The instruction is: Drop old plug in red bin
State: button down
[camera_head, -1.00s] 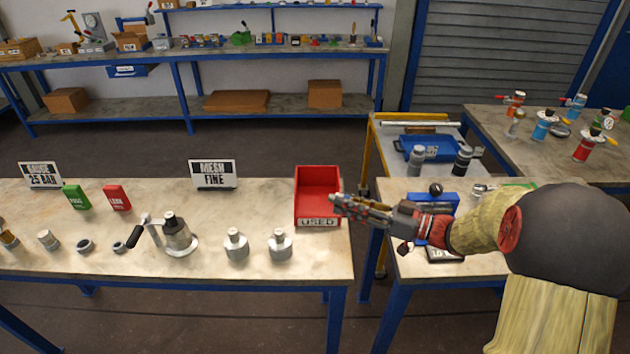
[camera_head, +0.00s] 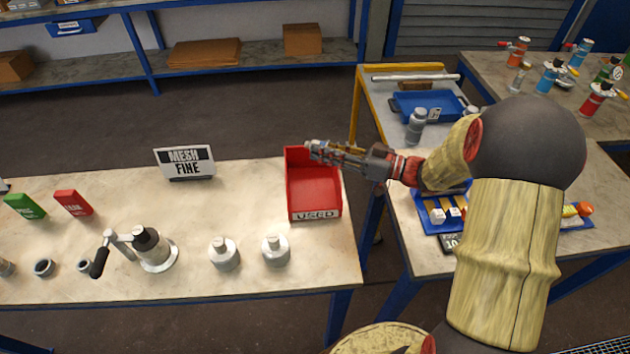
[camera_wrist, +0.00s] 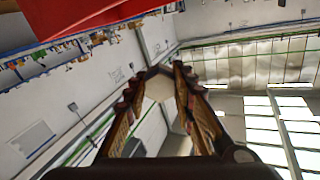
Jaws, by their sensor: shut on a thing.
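The red bin (camera_head: 314,190), labelled USED, stands at the right end of the near workbench. Its inside looks empty. My gripper (camera_head: 315,150) reaches in from the right and is over the back part of the bin. The plug is hard to make out in the head view. A red wall of the bin (camera_wrist: 85,14) shows at the top left of the wrist view.
On the near bench (camera_head: 235,196) stand two grey flanged vessels (camera_head: 224,254), a vessel with a black-handled lever (camera_head: 152,250), a MESH FINE sign (camera_head: 185,162) and red and green cards. A blue tray (camera_head: 440,212) lies on the right-hand bench.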

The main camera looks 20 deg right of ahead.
jog(key=shift+f, duration=1.3)
jog(key=c, duration=1.4)
grip_release()
jog(key=shift+s, duration=0.1)
jog(key=v, duration=1.2)
